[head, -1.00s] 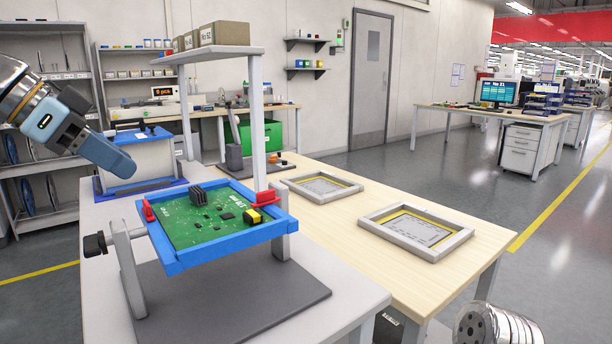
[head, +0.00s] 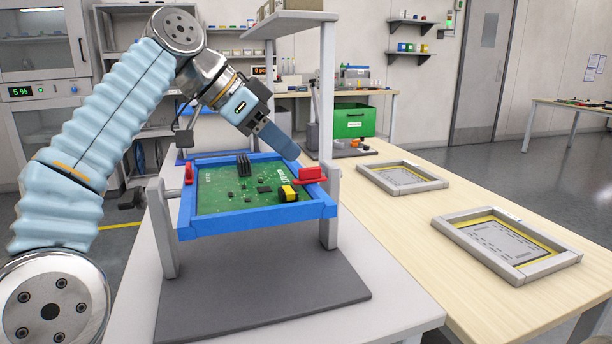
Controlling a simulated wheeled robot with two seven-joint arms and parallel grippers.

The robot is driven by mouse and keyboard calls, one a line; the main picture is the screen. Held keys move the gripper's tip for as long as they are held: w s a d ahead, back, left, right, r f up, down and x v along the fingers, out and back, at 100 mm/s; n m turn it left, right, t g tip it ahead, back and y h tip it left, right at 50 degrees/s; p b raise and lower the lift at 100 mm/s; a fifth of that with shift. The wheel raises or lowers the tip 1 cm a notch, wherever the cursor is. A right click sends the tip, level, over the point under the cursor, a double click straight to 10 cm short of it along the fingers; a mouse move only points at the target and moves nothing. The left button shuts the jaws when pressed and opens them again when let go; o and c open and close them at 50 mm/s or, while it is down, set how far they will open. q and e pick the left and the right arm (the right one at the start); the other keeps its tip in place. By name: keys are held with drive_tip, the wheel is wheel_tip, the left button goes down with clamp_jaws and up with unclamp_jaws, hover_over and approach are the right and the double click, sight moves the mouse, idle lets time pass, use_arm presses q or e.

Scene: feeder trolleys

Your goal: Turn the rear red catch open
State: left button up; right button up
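A green circuit board (head: 225,192) lies in a blue frame (head: 255,223) held between two grey posts. One red catch (head: 189,174) stands upright on the frame's left side. Another red catch (head: 311,175) sits on its right side, with a flat bar across the edge. I cannot tell for sure which is the rear one. My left gripper (head: 288,150) points down and right above the board's far right part, close to the right catch and seemingly apart from it. Its fingers overlap in this view, so their opening is hidden. My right gripper is out of view.
A grey shelf post (head: 327,85) rises just right of the gripper. A yellow and black part (head: 288,193) sits on the board near the right catch. Two grey trays (head: 403,177) lie on the wooden table at right. A grey mat (head: 260,295) lies below the frame.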

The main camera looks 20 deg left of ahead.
sight(310, 168)
use_arm(q)
drive_tip(key=b+x, duration=0.1)
drive_tip(key=x, duration=0.4)
drive_tip(key=shift+w+d+f, duration=0.15)
drive_tip(key=shift+f, duration=0.05)
clamp_jaws()
